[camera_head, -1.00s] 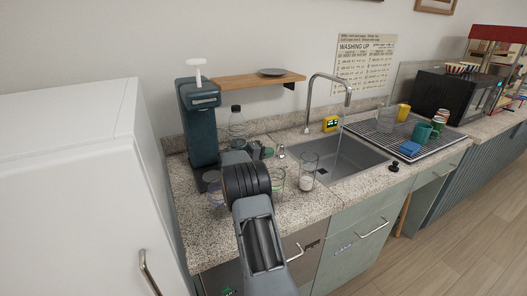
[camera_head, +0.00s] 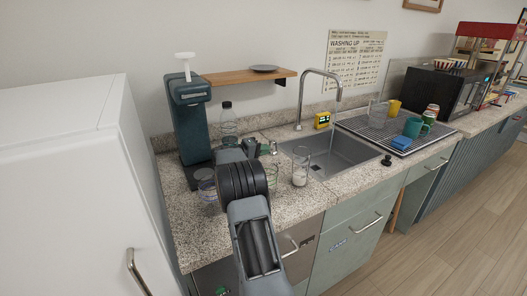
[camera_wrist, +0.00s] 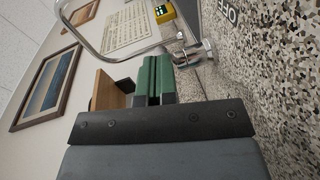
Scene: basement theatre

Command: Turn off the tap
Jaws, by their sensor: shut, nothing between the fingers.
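The tall curved metal tap (camera_head: 303,95) stands behind the steel sink (camera_head: 345,155). A thin stream of water appears to fall from its spout. A small metal tap handle (camera_head: 273,147) stands on the counter left of the sink. In the head view my gripper (camera_head: 257,148) is partly hidden by my arm, close to the handle.
A clear bottle (camera_head: 228,120), a dark dispenser (camera_head: 190,120) and glasses, one a tall glass (camera_head: 300,170), stand close around my arm. A wooden shelf (camera_head: 245,77) hangs above. A drying rack (camera_head: 385,132) with mugs and a blue sponge (camera_head: 401,143) lies right of the sink.

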